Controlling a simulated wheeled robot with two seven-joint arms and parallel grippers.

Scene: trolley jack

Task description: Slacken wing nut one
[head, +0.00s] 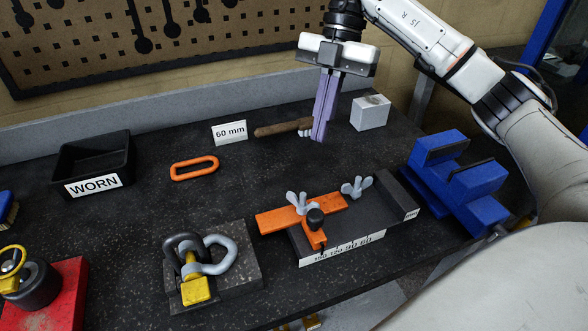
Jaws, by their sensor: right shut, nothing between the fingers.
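Two grey wing nuts stand on a dark fixture (372,213) near the bench's front. One wing nut (302,203) sits on the orange slide (275,219), beside a black knob (315,218). The other wing nut (356,187) is to its right, near the fixture's dark end block. I see no number on either nut. My right gripper (318,138) points down with its purple fingers shut and empty. In the picture it is above and behind the fixture, well apart from both nuts. My left gripper is not in view.
A brown-handled tool (280,129) lies beside the right fingertips, with a "60 mm" card (230,133) and grey block (370,112) nearby. A blue vise-like block (455,180) stands right. A shackle block (245,268), orange link (194,168) and WORN bin (93,185) are left.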

